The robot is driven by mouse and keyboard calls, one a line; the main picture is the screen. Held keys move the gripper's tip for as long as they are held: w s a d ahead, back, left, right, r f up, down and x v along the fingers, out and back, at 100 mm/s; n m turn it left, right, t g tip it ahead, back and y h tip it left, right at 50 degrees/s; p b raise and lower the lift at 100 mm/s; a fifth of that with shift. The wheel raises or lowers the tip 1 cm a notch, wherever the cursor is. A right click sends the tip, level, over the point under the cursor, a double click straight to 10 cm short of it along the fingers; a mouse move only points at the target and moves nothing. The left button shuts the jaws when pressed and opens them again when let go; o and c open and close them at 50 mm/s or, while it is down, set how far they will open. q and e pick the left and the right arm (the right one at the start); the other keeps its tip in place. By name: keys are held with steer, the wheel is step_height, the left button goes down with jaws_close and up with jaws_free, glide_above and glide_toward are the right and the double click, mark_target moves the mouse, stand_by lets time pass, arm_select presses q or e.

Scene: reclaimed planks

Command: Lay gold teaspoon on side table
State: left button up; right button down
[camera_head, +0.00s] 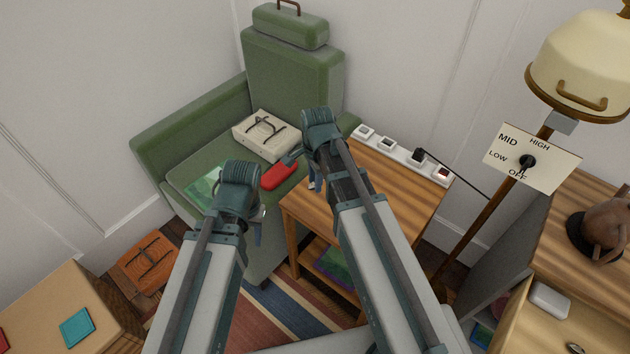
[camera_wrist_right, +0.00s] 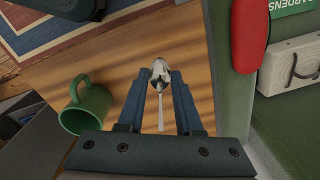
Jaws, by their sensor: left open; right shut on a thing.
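A shiny teaspoon (camera_wrist_right: 161,72), silvery rather than gold in this light, shows between the blue fingers of my right gripper (camera_wrist_right: 160,84) in the right wrist view. The gripper is shut on it, with the bowl pointing away. Wood of the side table (camera_wrist_right: 196,75) lies beneath. In the head view, my right gripper (camera_head: 316,180) is at the table's left back edge, and the side table (camera_head: 405,178) is partly covered by my arm. The spoon cannot be made out there. My left gripper (camera_head: 259,226) is open and empty, in front of the green armchair (camera_head: 215,125).
A green mug (camera_wrist_right: 88,108) stands on the table in the right wrist view. A power strip (camera_head: 402,154) runs along the table's back edge. A red object (camera_head: 280,175) and a cream case (camera_head: 266,136) lie on the armchair. A lamp pole (camera_head: 480,230) stands right.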

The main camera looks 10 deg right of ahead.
mark_target(315, 205)
steer(key=shift+f, duration=0.1)
step_height(315, 205, down, 8)
steer(key=b, duration=0.8)
steer(key=shift+f, duration=0.15)
steer(key=c, duration=0.5)
jaws_free()
steer(key=shift+o, duration=0.3)
steer(key=o, duration=0.4)
